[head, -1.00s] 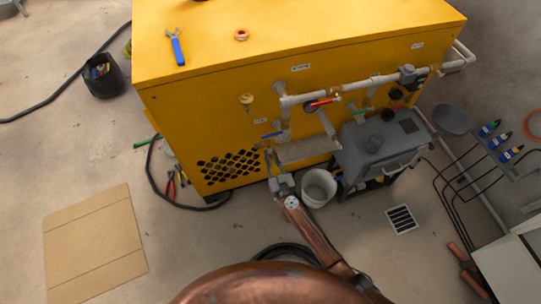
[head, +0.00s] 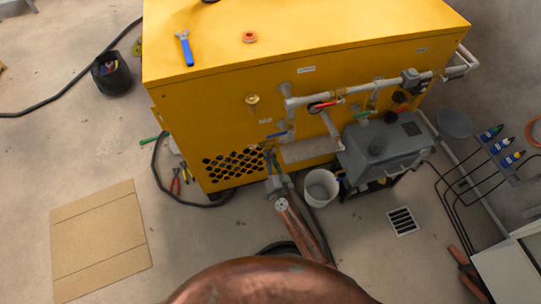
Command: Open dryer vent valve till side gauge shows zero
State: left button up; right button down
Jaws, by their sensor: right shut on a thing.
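The yellow machine (head: 240,125) fills the middle of the view. A valve with a blue handle (head: 279,135) sits low on its front, by grey pipework. My right gripper (head: 269,152) reaches up to this handle and is shut at its left end; the fingers hide part of the contact. A small round brass-coloured gauge (head: 252,99) stands out from the front panel above and left of the valve. Its dial cannot be read from here. My left gripper is not in view.
A white bucket (head: 321,187) stands close right of my gripper, beside a grey unit (head: 383,146). Cardboard (head: 100,240) lies on the open floor at left.

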dwell(0.3)
jog(key=c, duration=1.9)
grip_release()
jog(key=shift+c, duration=0.2)
jog(key=shift+r, duration=0.1)
